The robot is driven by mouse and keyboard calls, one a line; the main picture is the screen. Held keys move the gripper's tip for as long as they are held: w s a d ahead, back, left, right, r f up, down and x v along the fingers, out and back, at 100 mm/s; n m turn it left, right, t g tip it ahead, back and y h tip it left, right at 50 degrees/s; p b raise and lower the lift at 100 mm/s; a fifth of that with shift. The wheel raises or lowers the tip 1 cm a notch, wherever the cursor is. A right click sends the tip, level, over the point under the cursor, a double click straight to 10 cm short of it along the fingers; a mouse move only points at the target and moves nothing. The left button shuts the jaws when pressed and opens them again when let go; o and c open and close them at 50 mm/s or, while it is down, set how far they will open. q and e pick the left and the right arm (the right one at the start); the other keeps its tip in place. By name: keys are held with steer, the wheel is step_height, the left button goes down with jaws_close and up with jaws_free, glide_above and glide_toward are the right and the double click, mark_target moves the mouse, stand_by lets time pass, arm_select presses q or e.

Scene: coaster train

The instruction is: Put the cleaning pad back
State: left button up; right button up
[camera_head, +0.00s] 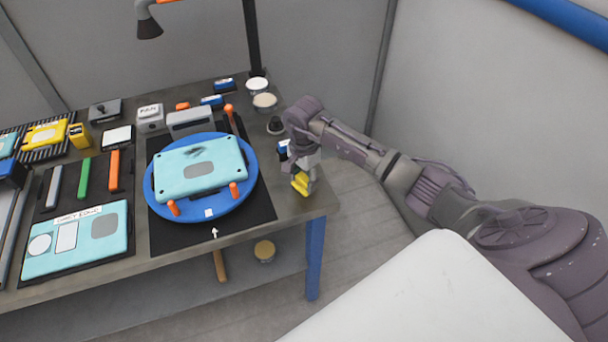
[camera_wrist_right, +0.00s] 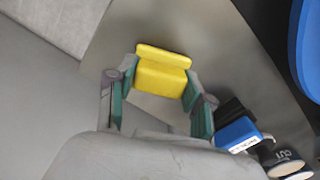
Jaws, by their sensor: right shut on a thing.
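The cleaning pad appears to be the yellow block (camera_head: 300,184) at the right front corner of the workbench (camera_head: 318,204). My right gripper (camera_head: 306,178) reaches down from the right and is shut on it. In the right wrist view the yellow pad (camera_wrist_right: 162,76) sits between the two fingers of my right gripper (camera_wrist_right: 155,88), over the bare grey bench top. I cannot tell whether the pad touches the bench. My left gripper is not in view.
A blue-and-black labelled block (camera_wrist_right: 238,133) and round black-based stamps (camera_wrist_right: 282,158) stand beside the gripper. A blue turntable (camera_head: 246,196) bears a teal panel (camera_head: 170,178) to the left. Two round tins (camera_head: 265,101) stand behind. The bench's right edge is close to the gripper.

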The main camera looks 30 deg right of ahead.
mark_target(304, 177)
steer(key=shift+f, duration=0.2)
steer(key=o, duration=1.1)
steer(key=shift+r, duration=0.25)
steer(key=shift+w+r+b, duration=0.1)
steer(key=shift+r+b, duration=0.2)
steer(key=shift+r, duration=0.05)
step_height(304, 177, up, 10)
steer(key=b, duration=0.3)
steer(key=shift+f, duration=0.2)
steer(key=shift+r, duration=0.75)
